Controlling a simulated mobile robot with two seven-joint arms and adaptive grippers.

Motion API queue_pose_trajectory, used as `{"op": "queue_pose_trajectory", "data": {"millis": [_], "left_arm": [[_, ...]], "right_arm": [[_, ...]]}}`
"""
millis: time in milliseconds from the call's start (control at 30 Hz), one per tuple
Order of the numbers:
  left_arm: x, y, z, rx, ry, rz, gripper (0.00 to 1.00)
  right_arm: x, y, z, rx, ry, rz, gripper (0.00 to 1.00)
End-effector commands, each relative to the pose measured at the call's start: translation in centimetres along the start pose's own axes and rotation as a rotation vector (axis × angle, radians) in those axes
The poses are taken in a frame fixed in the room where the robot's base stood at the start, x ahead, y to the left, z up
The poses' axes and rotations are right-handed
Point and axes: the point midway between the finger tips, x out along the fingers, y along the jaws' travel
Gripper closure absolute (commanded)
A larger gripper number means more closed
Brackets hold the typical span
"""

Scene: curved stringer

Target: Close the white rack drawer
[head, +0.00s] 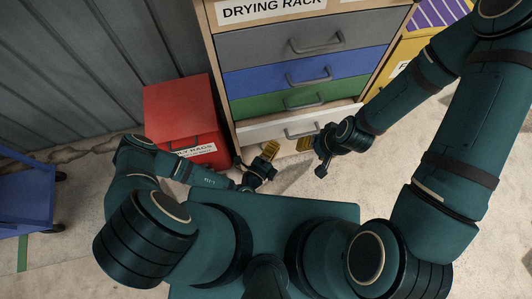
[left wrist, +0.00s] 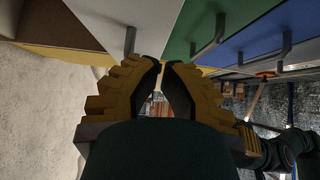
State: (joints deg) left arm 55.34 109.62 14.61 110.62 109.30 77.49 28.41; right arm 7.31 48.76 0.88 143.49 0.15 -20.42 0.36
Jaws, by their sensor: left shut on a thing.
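The white rack drawer (head: 262,131) is the lowest drawer of the drying rack, with a grey handle (head: 300,133) on its front. The head view does not clearly show how far it stands out. In the left wrist view its white front (left wrist: 160,22) and handle (left wrist: 131,40) lie just beyond my fingertips. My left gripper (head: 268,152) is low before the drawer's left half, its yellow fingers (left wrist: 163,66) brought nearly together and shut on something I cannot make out. My right gripper (head: 308,150) is before the drawer's right half, apart from the left one; its opening is unclear.
Green (head: 270,105), blue (head: 262,78) and grey (head: 265,46) drawers sit above the white one. A red rag bin (head: 178,105) stands against the rack's left side. A yellow box (head: 408,50) is to the right, and a blue cart (head: 25,200) at far left.

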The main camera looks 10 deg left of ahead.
Motion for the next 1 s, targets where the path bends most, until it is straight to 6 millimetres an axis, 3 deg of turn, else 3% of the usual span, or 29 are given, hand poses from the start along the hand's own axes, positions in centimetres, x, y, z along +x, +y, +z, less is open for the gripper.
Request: {"op": "queue_pose_trajectory", "data": {"millis": [100, 300, 833, 1000], "left_arm": [[2.0, 0.1, 0.6, 0.003, 0.000, -0.001, 1.00], [3.6, 0.1, 2.4, 0.002, -0.001, 0.000, 1.00], [4.3, 0.0, 3.0, 0.000, -0.001, 0.000, 1.00], [5.7, 0.0, 4.5, 0.004, -0.002, -0.001, 1.00]], "right_arm": [[0.2, 0.1, 0.1, -0.001, -0.002, 0.000, 0.45], [0.5, 0.2, 0.2, -0.002, -0.005, -0.001, 0.45], [0.5, 0.2, 0.3, -0.002, -0.006, -0.001, 0.45], [0.7, 0.2, 0.3, -0.002, -0.007, -0.001, 0.45]]}}
